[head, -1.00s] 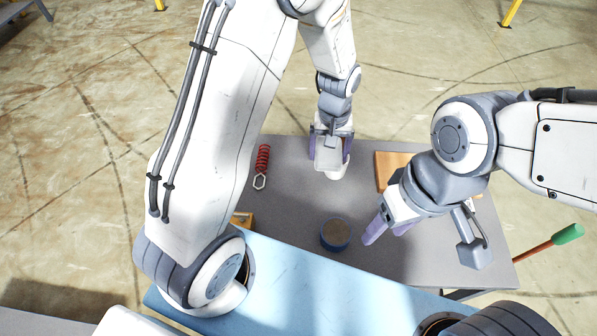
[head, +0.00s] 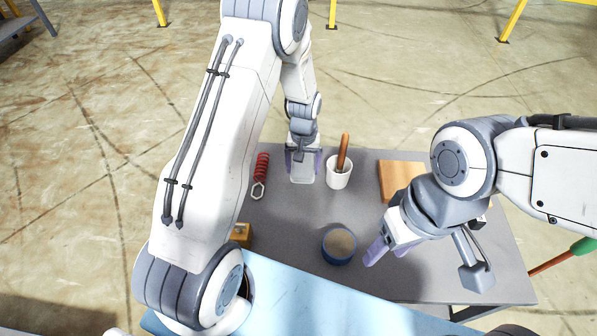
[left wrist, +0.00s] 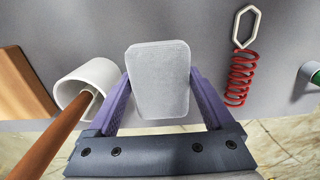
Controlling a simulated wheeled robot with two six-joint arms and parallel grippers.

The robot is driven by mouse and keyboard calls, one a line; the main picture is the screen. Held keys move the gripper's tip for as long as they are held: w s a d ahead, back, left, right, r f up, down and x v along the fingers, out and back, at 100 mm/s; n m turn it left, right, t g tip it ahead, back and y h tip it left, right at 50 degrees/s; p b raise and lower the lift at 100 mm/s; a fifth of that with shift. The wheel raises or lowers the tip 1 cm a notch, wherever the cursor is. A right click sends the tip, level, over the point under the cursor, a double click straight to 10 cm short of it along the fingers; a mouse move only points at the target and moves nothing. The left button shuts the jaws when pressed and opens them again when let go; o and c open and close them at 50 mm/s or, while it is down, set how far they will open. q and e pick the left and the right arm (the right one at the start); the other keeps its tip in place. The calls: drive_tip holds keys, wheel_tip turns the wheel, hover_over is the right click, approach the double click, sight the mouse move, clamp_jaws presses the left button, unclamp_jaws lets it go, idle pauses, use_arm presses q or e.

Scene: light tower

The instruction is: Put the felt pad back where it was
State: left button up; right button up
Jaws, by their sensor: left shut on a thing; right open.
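The felt pad (left wrist: 158,80) is a light grey rounded slab. In the left wrist view it sits between the purple fingers of my left gripper. In the head view my left gripper (head: 303,163) is shut on the pad (head: 301,173), over the far part of the grey table, between the red spring and the white cup. I cannot tell whether the pad touches the table. My right gripper (head: 389,250) is open and empty, right of the blue-rimmed round object.
The white cup (head: 339,180) holds a brown stick (head: 343,150). The red spring (head: 262,166) with a hexagonal ring lies left. A wooden board (head: 398,178) lies right, a blue-rimmed round object (head: 338,262) in front, a wooden block (head: 241,234) front left. The table's (head: 295,228) middle is clear.

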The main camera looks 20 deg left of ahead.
use_arm(q)
drive_tip(key=shift+w+a+f, duration=0.25)
drive_tip(key=shift+a+f, duration=0.05)
drive_tip(key=shift+a, duration=0.15)
drive_tip(key=shift+w+a+f, duration=0.25)
drive_tip(key=shift+a, duration=0.15)
drive_tip(key=shift+f+p, duration=0.35)
drive_tip(key=shift+f, duration=1.75)
